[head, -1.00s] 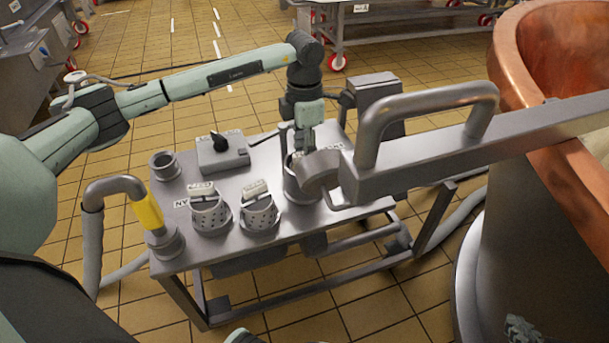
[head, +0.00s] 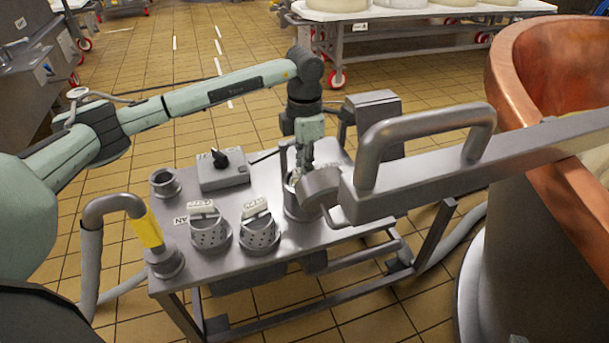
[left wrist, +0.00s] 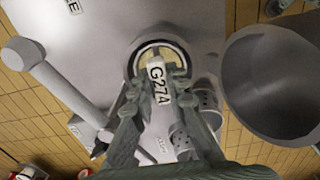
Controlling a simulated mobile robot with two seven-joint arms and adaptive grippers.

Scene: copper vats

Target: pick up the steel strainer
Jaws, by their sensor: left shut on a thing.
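My left gripper (head: 300,174) reaches down at the round steel housing (head: 296,205) on the cart. In the left wrist view my left gripper (left wrist: 160,92) is shut on a pale tag-like handle marked G274 (left wrist: 159,84). The handle sits over the mouth of the round housing (left wrist: 187,48). The strainer body below it is hidden, and I cannot tell whether it is lifted. Two other perforated steel strainers, a left one (head: 209,237) and a right one (head: 260,238), stand on the cart with pale labels on top. My right gripper is out of view.
The steel cart top (head: 290,240) also carries a switch box (head: 222,172), a short open pipe (head: 164,184) and a bent pipe with a yellow band (head: 146,230). A thick steel bar with a handle (head: 425,122) passes close right of my gripper. A copper vat (head: 530,80) stands right.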

